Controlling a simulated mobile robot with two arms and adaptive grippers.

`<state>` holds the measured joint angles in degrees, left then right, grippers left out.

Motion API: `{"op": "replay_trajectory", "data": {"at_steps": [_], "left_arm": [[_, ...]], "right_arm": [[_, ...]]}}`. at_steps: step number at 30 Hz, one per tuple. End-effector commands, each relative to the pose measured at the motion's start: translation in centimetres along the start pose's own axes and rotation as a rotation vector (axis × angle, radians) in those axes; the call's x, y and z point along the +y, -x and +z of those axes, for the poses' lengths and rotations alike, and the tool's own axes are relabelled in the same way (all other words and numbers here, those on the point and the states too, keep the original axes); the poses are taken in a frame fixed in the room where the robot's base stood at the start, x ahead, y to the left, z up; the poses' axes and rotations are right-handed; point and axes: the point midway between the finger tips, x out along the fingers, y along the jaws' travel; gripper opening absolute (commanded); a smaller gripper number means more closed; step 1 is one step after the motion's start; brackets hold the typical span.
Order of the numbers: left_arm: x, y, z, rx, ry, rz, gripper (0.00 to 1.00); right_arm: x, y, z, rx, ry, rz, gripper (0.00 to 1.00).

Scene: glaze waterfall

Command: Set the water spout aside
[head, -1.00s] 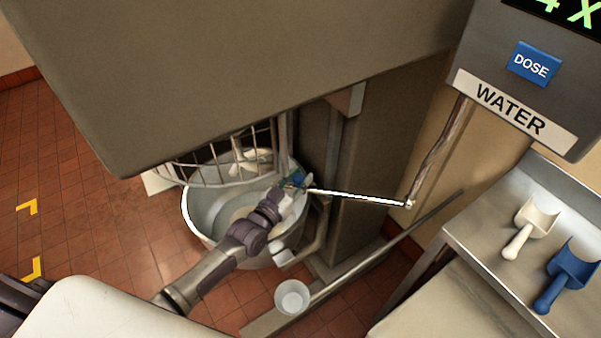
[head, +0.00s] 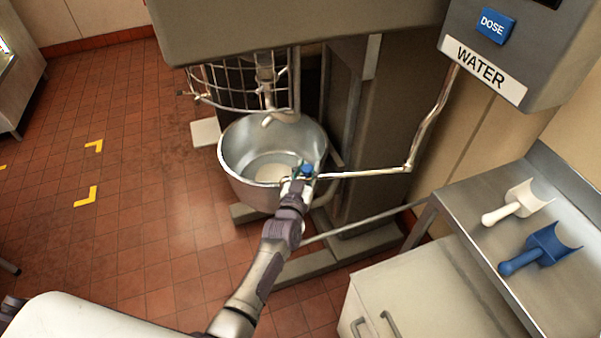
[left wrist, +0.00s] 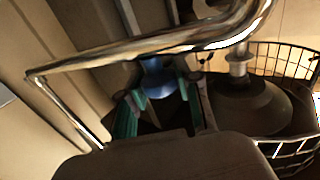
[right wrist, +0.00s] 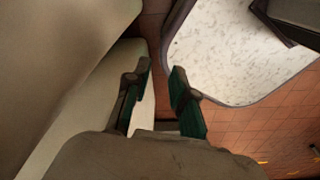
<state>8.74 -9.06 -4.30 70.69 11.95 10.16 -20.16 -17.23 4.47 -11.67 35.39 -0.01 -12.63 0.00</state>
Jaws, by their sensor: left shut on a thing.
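The water spout (head: 365,173) is a thin shiny metal pipe. It comes down from the grey WATER box (head: 535,45) and bends left toward the mixing bowl (head: 234,165). A blue knob (head: 308,168) sits at its free end, near the bowl's front right rim. My left gripper (head: 301,178) is shut on this knob. The left wrist view shows the blue knob (left wrist: 157,82) between the green-padded fingers, with the pipe (left wrist: 150,46) passing close across. My right gripper (right wrist: 160,90) is open and empty in its wrist view; the head view does not show it.
The mixer's wire guard (head: 225,90) and hook hang above the bowl. A steel counter (head: 470,210) at right holds a white scoop (head: 520,203) and a blue scoop (head: 545,247). A cabinet (head: 400,290) stands in front. The tiled floor (head: 150,230) at left is open.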

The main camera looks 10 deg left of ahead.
Motion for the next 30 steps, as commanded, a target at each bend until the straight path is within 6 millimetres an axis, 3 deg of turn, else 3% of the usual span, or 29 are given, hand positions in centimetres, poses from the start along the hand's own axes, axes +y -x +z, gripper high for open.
{"op": "replay_trajectory", "data": {"at_steps": [11,12,15,25,30], "left_arm": [[0.1,-0.2,-0.3,0.006,0.003,-0.002,0.00],[0.1,-0.1,-0.3,0.006,0.003,-0.001,0.40],[0.1,-0.1,-0.2,0.005,0.003,-0.001,0.56],[0.1,0.1,-0.1,0.003,0.002,0.000,0.58],[0.1,1.9,0.0,0.002,0.002,0.000,0.58]], "right_arm": [[0.5,0.0,-0.6,0.009,-0.002,0.006,0.24],[0.5,0.0,-0.5,0.009,-0.002,0.006,0.24],[0.5,0.0,-0.5,0.008,-0.003,0.006,0.24],[0.1,0.0,0.0,0.000,-0.004,0.002,0.24],[0.2,0.0,-0.1,0.002,-0.003,0.002,0.24]]}}
